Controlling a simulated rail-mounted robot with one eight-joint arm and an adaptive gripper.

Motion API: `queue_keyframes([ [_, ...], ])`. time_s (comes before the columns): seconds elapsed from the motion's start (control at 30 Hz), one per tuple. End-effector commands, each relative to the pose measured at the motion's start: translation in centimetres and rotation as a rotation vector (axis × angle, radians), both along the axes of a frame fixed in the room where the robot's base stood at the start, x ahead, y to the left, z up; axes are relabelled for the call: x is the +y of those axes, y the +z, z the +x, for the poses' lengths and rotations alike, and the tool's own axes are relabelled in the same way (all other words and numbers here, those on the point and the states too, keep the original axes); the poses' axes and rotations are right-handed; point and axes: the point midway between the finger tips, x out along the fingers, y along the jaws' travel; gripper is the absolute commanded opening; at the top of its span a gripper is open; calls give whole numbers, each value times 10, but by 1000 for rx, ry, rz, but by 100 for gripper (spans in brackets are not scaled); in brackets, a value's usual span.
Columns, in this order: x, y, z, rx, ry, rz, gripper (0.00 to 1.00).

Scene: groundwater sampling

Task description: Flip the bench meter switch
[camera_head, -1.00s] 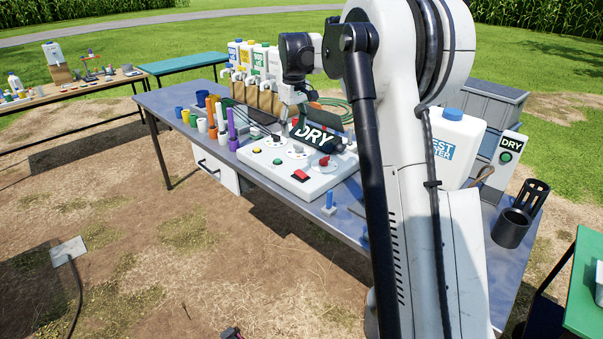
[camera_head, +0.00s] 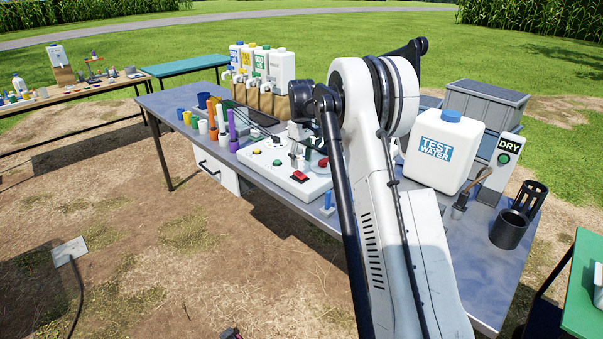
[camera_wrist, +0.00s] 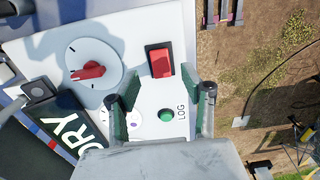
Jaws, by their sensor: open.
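The bench meter is a white panel (camera_head: 268,172) with coloured buttons and knobs on the grey bench. Its red rocker switch (camera_head: 299,176) sits near the front right edge and also shows in the wrist view (camera_wrist: 160,60) in a black frame. My gripper (camera_wrist: 163,98) is open and empty over the panel, its two green-padded fingers apart. In the wrist view the switch lies just beyond the fingertips, and a green LOG button (camera_wrist: 167,116) shows between the fingers. In the head view my arm hides part of the panel's right side and its DRY display.
In the wrist view a red knob (camera_wrist: 88,72) is left of the switch, and the dark DRY display (camera_wrist: 60,138) is lower left. Coloured cups and tubes (camera_head: 205,118) stand left of the meter. A test water jug (camera_head: 442,150) stands right of my arm.

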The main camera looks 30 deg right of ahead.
Motion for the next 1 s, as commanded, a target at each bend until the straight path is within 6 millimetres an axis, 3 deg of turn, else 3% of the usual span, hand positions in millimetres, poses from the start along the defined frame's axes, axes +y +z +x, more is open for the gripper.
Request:
queue_keyframes([
  [0.3, 0, -45, 0, 0, 0, 0, 43],
  [0.73, 0, -55, 0, 0, 0, 0, 43],
  [1.0, 0, -55, 0, 0, 0, 0, 10],
])
